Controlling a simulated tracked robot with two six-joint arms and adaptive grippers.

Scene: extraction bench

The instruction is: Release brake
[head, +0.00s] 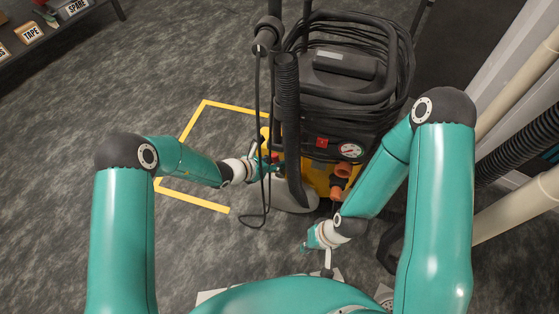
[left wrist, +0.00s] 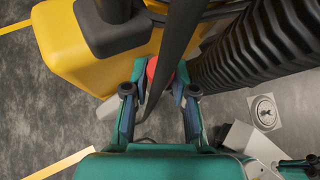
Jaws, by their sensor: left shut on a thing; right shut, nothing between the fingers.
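The yellow and black machine (head: 318,172) stands in the middle of the head view, with a round gauge (head: 350,150) and a red switch (head: 321,142) on its front. My left gripper (head: 274,168) is at the machine's left side, low down. In the left wrist view its fingers (left wrist: 158,92) are closed in on a small red part (left wrist: 152,68) beside the yellow body (left wrist: 80,50). A dark bar hides part of the red piece, and I cannot tell for certain whether it is the brake. My right gripper (head: 306,246) is shut and empty in front of the machine.
A black ribbed hose (head: 287,100) and a thin hanging cable (head: 262,190) run close to my left gripper. Yellow floor tape (head: 190,198) lies at left on open grey floor. Pale pipes (head: 520,205) stand at right; a shelf is at top left.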

